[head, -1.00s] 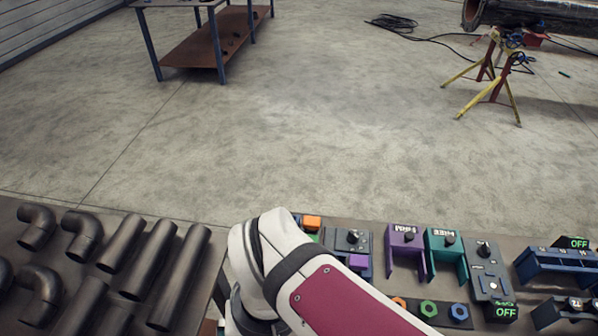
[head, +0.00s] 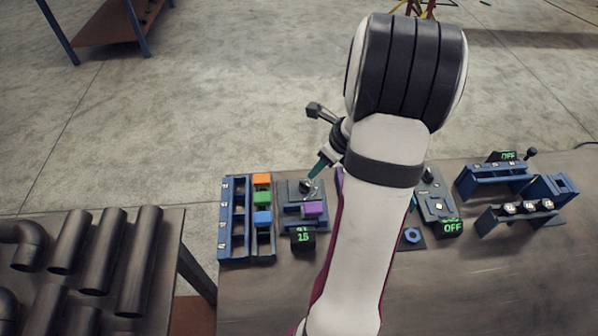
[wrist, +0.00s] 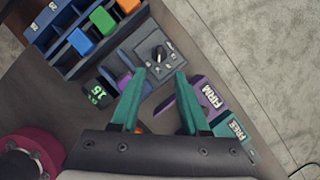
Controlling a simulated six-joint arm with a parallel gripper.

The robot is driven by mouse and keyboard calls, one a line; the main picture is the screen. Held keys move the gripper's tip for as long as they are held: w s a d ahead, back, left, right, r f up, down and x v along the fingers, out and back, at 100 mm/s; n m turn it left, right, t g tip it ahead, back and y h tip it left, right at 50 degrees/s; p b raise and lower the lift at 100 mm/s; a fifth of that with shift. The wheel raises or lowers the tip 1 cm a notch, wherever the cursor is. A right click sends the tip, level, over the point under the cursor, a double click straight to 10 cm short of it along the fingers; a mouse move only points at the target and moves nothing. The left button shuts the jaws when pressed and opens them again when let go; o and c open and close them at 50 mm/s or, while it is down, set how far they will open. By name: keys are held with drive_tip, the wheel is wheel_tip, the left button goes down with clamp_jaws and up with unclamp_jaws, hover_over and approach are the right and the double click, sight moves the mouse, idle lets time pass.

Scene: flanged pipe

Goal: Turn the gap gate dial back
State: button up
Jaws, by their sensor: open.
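The dial (wrist: 160,52) is a dark knob on a grey panel, which I take to be the gap gate. In the head view the dial (head: 305,186) sits at the back of that panel, behind a purple block (head: 314,208). A display (head: 303,238) in front reads 15 in green; it also shows in the wrist view (wrist: 97,95). My gripper (wrist: 161,75) is open, with teal fingers pointing at the panel and the dial just beyond their tips. Nothing is between the fingers. In the head view my gripper (head: 318,168) is above the dial, partly hidden by my wrist.
A blue rack (head: 234,220) with orange, green and blue blocks stands left of the panel. Purple FIRM (wrist: 209,96) and teal FREE (wrist: 236,130) pieces lie to its right. Another panel with an OFF display (head: 452,228) and blue stands are further right. The front bench is clear.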

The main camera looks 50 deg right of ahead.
sight(305, 183)
drive_tip(key=x, duration=1)
clamp_jaws()
